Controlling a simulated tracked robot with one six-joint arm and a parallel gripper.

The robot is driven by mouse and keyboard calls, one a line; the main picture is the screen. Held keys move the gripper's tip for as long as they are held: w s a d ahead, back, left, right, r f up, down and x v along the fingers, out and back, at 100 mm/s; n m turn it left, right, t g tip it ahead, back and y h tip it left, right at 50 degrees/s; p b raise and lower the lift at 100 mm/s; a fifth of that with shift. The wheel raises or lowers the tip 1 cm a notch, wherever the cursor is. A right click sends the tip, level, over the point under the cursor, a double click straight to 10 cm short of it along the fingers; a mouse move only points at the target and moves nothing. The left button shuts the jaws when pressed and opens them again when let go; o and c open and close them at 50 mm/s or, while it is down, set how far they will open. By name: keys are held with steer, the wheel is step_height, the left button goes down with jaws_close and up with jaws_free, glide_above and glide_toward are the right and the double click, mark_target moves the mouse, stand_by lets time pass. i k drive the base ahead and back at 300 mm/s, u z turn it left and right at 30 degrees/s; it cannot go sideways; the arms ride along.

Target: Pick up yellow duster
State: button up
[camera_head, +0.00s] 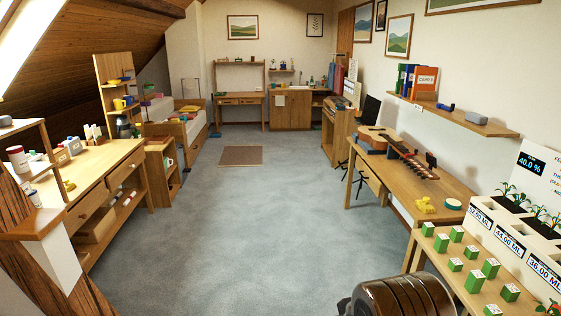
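A small crumpled yellow item (426,205), which looks like the yellow duster, lies on the near end of the wooden desk (440,182) at the right. It sits just left of a round green tin (452,204), apart from it. Its exact shape is too small to make out. My gripper is not visible in this view, and nothing is seen touching the yellow item.
A guitar (384,140) lies farther back on the desk. A near table (442,265) holds several green-and-white boxes and a planter. A glossy brown rounded object (405,297) fills the bottom edge. The grey floor (240,220) is clear down the middle.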

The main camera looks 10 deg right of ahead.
mark_target(423, 205)
steer(key=z, duration=0.15)
steer(key=i, duration=2.2)
steer(key=z, duration=0.6)
steer(key=i, duration=0.75)
steer(key=z, duration=0.45)
steer(key=i, duration=0.75)
steer(key=z, duration=0.3)
